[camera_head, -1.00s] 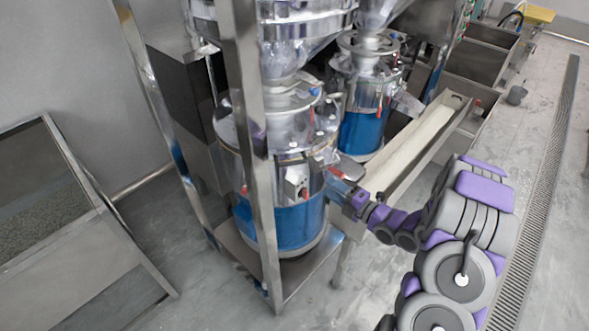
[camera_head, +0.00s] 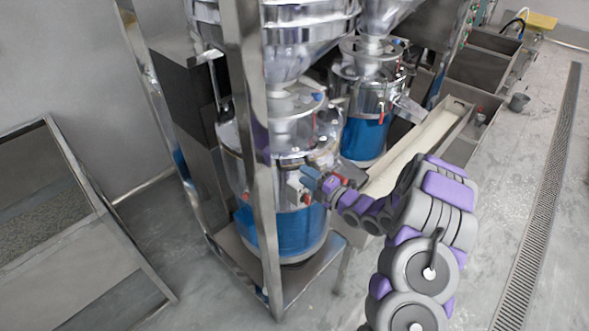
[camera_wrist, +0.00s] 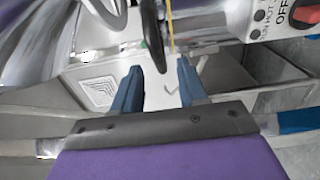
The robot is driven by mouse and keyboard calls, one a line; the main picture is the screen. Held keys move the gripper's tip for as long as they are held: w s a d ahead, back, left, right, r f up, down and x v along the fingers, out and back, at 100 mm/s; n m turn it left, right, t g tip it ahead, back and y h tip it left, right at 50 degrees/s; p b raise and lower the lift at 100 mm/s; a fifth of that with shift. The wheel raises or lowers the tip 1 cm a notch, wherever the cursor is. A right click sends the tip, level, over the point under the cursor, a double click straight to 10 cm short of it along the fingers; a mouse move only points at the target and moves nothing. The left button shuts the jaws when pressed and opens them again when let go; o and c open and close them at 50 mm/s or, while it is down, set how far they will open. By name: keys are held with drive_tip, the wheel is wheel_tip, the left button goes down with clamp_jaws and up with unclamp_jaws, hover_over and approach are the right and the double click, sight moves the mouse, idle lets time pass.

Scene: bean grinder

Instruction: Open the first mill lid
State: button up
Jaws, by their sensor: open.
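The near mill (camera_head: 283,228), with a polished steel top and blue lower body, stands upright behind a steel post that covers part of it. Its shiny round lid (camera_head: 292,132) sits below the hopper; I see no clear gap under it. My gripper (camera_head: 313,180) is at the mill's front right side, by its small control box. In the wrist view, the two blue fingers of my gripper (camera_wrist: 158,88) are apart with nothing held between them. A dark rounded handle (camera_wrist: 151,42) is just beyond the fingertips, nearer the left finger. I cannot tell whether they touch.
A box marked OFF (camera_wrist: 290,18) with red on it is at the wrist view's upper right. A second mill (camera_head: 365,130) and a long trough (camera_head: 425,145) are behind my arm. A steel post (camera_head: 262,200) stands left of my gripper. The floor at right is open.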

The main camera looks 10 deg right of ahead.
sight(294, 169)
drive_tip(key=shift+x, duration=2.95)
drive_tip(key=shift+s, duration=0.1)
clamp_jaws()
